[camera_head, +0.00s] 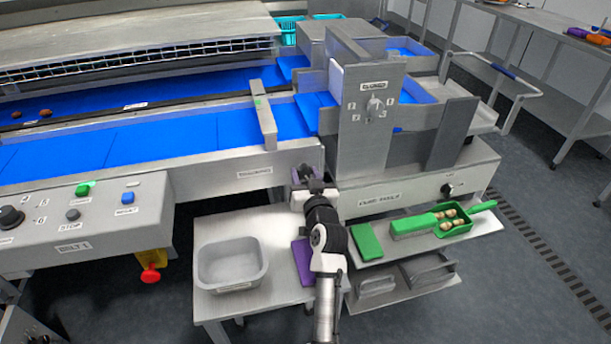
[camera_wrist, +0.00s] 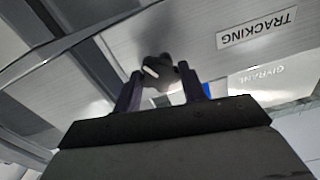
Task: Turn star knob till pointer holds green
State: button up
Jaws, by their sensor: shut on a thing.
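In the wrist view, a dark star knob (camera_wrist: 158,72) sits on the grey conveyor side, left of a white label (camera_wrist: 257,29) reading TRACKING. My gripper (camera_wrist: 156,86) has one finger on each side of the knob and is shut on it. A white mark shows on the knob's face. In the head view my gripper (camera_head: 309,176) is at the end of the conveyor side rail, and my arm hides most of the knob.
A grey tub (camera_head: 232,283) and a purple cloth (camera_head: 303,262) lie on the low table beside my arm. A green brush (camera_head: 412,226) and a green scoop (camera_head: 480,208) lie on a shelf at right. A control panel with a red emergency button (camera_head: 151,274) stands at left.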

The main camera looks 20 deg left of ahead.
jog(key=m, duration=0.3)
jog(key=shift+p, duration=0.35)
jog(key=o, duration=1)
jog(key=shift+c, duration=0.2)
jog(key=shift+d, duration=0.1)
jog(key=shift+s+d+f, duration=0.1)
jog(key=shift+s+d, duration=0.1)
jog(key=shift+s, duration=0.15)
jog(key=b+v, duration=0.4)
jog(key=v, duration=0.9)
